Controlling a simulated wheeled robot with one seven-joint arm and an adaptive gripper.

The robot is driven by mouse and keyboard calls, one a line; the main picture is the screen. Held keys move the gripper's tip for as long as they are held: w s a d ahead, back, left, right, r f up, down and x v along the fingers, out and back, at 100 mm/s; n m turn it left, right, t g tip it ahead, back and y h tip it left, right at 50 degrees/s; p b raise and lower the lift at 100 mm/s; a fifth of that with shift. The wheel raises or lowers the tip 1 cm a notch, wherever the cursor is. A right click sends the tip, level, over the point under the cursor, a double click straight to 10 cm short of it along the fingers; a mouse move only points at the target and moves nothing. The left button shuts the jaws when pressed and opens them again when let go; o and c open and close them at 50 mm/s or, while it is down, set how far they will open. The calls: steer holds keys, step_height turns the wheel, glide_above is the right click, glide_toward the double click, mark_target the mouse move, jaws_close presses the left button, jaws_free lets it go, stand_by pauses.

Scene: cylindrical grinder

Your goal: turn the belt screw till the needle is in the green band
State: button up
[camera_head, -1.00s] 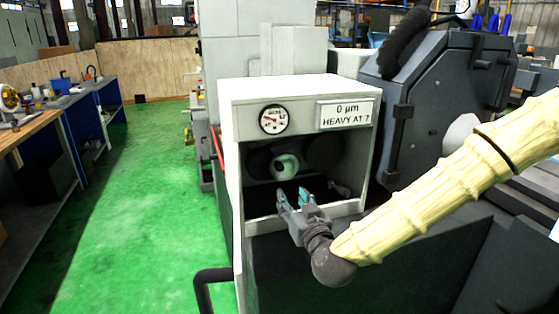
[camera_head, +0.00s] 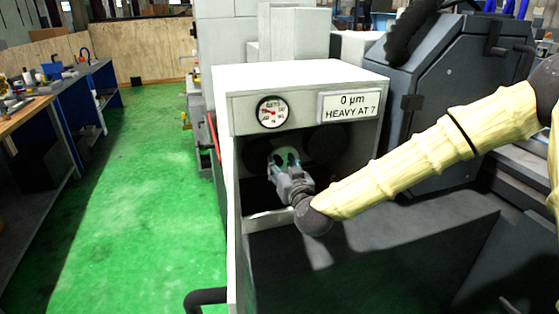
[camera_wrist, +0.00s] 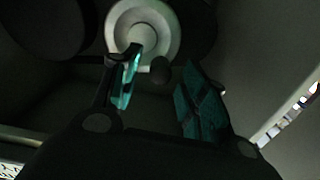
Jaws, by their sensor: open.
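The dial gauge (camera_head: 272,112) is on the upper left front of a white housing. Its red needle points to the left; the dial is too small to tell a green band. Below it, inside the dark opening, a pale round knob or pulley (camera_wrist: 152,22) with a raised centre shows in the wrist view, mostly covered by my gripper in the head view. I cannot tell for sure that it is the belt screw. My gripper (camera_head: 285,160) is open and empty, its teal fingertips just in front of the round part. In the wrist view the left finger overlaps its lower edge.
The white housing (camera_head: 300,74) surrounds the opening with walls on both sides. A dark round wheel (camera_wrist: 48,25) is left of the pale part. A grey machine (camera_head: 460,100) stands at right; green floor (camera_head: 150,200) is clear at left.

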steer(key=shift+x, duration=1.15)
jaws_close()
